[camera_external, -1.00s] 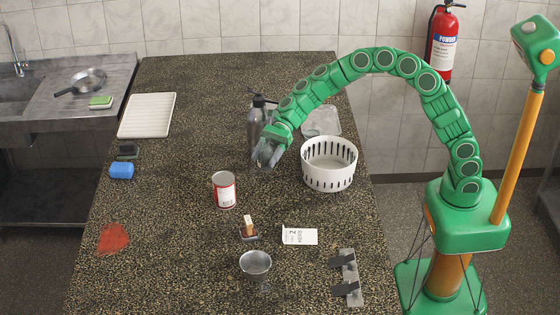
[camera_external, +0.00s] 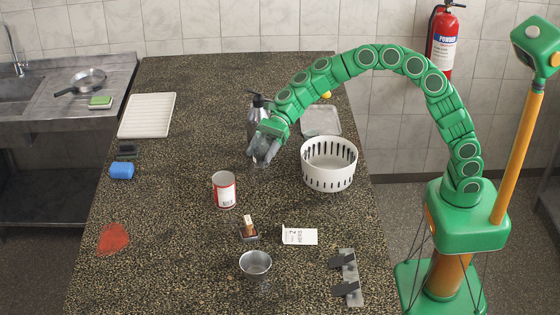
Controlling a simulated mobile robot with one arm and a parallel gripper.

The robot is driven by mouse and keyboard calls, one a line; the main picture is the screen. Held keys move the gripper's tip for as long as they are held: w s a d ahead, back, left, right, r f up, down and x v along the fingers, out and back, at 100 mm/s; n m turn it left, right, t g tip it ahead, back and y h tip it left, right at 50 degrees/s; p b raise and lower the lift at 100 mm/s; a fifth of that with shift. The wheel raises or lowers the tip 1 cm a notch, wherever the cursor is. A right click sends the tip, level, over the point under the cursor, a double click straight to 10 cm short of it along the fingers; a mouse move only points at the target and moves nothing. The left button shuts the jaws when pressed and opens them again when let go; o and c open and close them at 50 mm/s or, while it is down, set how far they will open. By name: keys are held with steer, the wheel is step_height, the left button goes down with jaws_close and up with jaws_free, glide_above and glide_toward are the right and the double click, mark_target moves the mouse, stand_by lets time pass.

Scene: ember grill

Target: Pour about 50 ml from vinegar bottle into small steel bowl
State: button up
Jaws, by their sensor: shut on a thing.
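My gripper (camera_external: 263,152) is low over the middle of the counter, in front of a grey bottle with a black top. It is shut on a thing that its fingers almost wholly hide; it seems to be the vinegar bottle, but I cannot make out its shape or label. The small steel bowl (camera_external: 256,264) stands upright near the front of the counter, well in front of my gripper and apart from it. I cannot tell whether the bowl has liquid in it.
The grey bottle (camera_external: 254,115) stands right behind my gripper. A white slotted basket (camera_external: 329,165) is to the right.

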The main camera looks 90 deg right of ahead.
steer(key=s+a+f, duration=0.1)
steer(key=s+a, duration=0.2)
steer(key=a, duration=1)
steer(key=s+a, duration=0.2)
steer(key=a, duration=1)
steer(key=s+a+f, duration=0.1)
steer(key=s+a, duration=0.2)
steer(key=a, duration=1)
steer(key=shift+w+d+f, duration=0.1)
steer(key=shift+w+f, duration=0.05)
steer(key=shift+f, duration=3)
steer(key=shift+w+f, duration=0.15)
steer(key=shift+f, duration=3)
steer(key=shift+w+d+r, duration=0.1)
steer(key=shift+w, duration=0.05)
